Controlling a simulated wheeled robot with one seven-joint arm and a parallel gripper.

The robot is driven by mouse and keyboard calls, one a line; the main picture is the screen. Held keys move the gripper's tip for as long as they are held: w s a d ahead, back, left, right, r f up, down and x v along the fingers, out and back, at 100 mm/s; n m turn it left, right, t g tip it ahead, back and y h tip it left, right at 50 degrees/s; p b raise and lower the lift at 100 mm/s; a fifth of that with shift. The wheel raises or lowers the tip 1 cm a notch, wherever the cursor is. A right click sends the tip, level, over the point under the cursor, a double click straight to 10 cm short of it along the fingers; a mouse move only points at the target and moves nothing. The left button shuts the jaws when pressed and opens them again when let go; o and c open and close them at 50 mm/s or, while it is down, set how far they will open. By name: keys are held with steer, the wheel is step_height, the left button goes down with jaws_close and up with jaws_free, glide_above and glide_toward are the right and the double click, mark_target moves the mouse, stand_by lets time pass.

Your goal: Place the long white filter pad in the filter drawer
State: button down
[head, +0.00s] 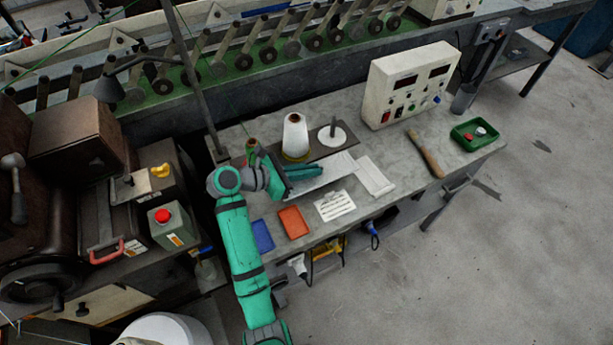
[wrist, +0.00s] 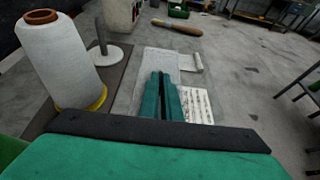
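I cannot tell for sure which is the filter pad. My gripper (head: 318,171) is low over the long piece, its teal fingers (wrist: 161,84) close together with a thin dark gap and nothing visible between them. A drawer-like front with a red handle (head: 107,252) is on the machine at left; I cannot tell whether it is the filter drawer.
A white yarn cone (head: 295,138) and a post on a white disc (head: 332,137) stand behind my gripper. A printed sheet (head: 335,205), red tray (head: 293,222) and blue tray (head: 262,236) lie in front. A control box (head: 408,85), wooden handle (head: 426,154) and green tray (head: 475,134) are right.

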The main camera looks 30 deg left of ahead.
steer(key=shift+w+a+f, duration=0.15)
steer(key=shift+a+f, duration=0.3)
steer(key=shift+f, duration=0.1)
steer(key=shift+w+a+f, duration=0.15)
steer(key=shift+a+f, duration=0.25)
steer(key=shift+f, duration=0.15)
step_height(320, 180, down, 2)
steer(key=shift+w+d+f, duration=0.1)
steer(key=shift+f, duration=0.4)
steer(key=c, duration=2.2)
jaws_free()
steer(key=shift+f, duration=0.1)
steer(key=shift+o, duration=1.1)
